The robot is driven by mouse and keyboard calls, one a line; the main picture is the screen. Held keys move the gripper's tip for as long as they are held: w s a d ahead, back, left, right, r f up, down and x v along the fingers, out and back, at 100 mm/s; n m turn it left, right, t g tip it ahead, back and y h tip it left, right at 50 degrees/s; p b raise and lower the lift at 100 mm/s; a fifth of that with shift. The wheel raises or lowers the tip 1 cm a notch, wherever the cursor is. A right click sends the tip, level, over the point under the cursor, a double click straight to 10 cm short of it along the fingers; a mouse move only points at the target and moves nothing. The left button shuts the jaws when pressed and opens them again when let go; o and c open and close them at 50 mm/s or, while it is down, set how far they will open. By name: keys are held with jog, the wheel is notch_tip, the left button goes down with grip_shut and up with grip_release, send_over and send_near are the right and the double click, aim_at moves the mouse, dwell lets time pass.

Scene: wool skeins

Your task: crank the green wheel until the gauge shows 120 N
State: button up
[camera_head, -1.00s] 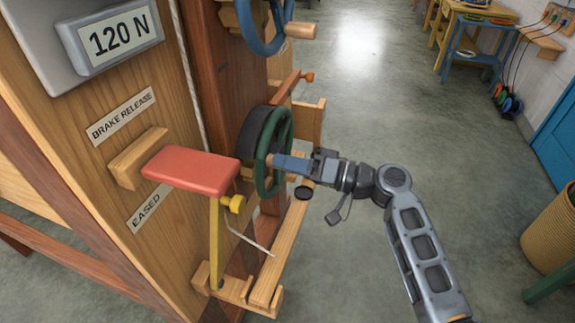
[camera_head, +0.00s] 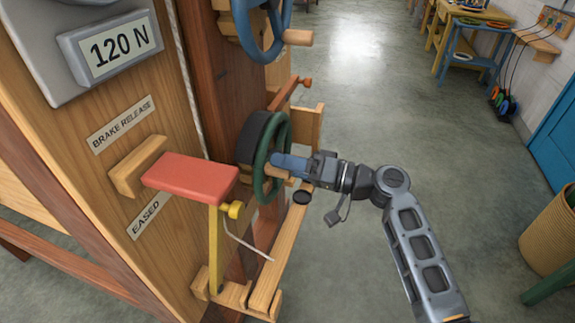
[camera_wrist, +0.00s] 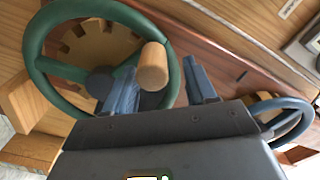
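The gauge (camera_head: 118,46) on the wooden frame reads 120 N. The green wheel (camera_head: 261,185) stands upright on the frame's right side; it also fills the upper left of the wrist view (camera_wrist: 38,68). Its wooden handle (camera_wrist: 153,68) points towards the wrist camera. My gripper (camera_head: 276,160) is at the handle. In the wrist view its two blue fingers are apart, one on each side of the handle, with a clear gap on the right. The left finger is close to the handle; I cannot tell whether it touches.
A red brake pad (camera_head: 190,177) on a yellow lever stands left of the green wheel, near labels "BRAKE RELEASE" and "EASED". A blue wheel (camera_head: 262,40) with a wooden handle is above. A woven basket (camera_head: 548,232) stands at the right. The floor between is clear.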

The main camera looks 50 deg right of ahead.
jog(key=shift+s+d+f, duration=0.1)
jog(key=shift+s+d, duration=0.05)
jog(key=shift+s, duration=0.3)
jog(key=b+v, duration=0.1)
jog(key=v, duration=0.6)
jog(key=shift+b, duration=0.35)
jog(key=shift+c, duration=0.3)
